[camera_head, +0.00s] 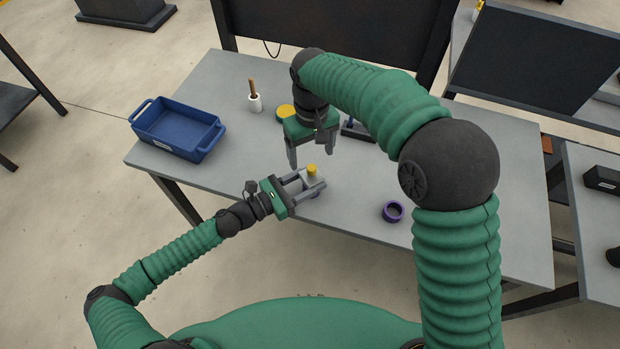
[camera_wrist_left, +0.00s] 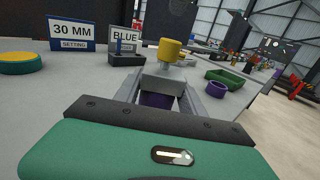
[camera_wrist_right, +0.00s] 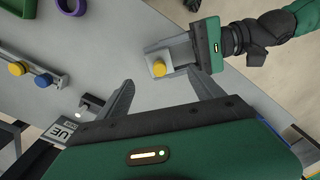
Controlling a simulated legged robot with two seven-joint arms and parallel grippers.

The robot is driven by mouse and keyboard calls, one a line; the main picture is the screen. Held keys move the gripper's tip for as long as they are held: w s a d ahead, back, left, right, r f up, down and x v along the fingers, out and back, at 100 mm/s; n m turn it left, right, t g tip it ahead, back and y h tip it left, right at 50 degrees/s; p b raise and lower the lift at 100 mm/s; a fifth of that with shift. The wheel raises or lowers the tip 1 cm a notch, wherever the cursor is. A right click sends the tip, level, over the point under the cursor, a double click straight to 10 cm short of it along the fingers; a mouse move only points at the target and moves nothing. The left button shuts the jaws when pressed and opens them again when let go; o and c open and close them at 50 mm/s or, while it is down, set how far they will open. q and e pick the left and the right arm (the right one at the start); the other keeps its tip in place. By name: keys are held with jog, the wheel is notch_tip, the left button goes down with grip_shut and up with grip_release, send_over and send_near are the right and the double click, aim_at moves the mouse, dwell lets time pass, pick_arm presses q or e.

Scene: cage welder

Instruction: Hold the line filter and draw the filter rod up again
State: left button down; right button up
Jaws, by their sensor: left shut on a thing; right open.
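The line filter, a purple body (camera_wrist_left: 155,99) with a yellow knob (camera_head: 311,169) on its rod, is at the front of the grey table. My left gripper (camera_head: 312,183) is shut on the filter body; the fingers and a grey block hide most of it. The knob stands above the fingers, with a short pale piece of rod below it in the left wrist view (camera_wrist_left: 169,49). My right gripper (camera_head: 310,155) is open and points down over the knob. In the right wrist view the knob (camera_wrist_right: 159,69) appears between the open fingertips; I see no contact.
A blue tray (camera_head: 160,137), a white pot (camera_head: 255,104) with a brown stick and a yellow disc (camera_head: 286,111) stand farther back. A purple ring (camera_head: 384,214) lies to the right. Signs (camera_wrist_left: 73,32) stand behind. A rail with coloured knobs (camera_wrist_right: 30,70) is nearby.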

aim_at(311, 167)
jog(key=shift+c, duration=0.8)
notch_tip(311, 167, up, 2)
jog(key=shift+r, duration=0.25)
jog(key=shift+c, duration=0.8)
jog(key=shift+f, duration=0.45)
notch_tip(311, 167, down, 9)
jog(key=c, duration=0.7)
jog(key=shift+r, duration=0.15)
jog(key=shift+c, duration=0.4)
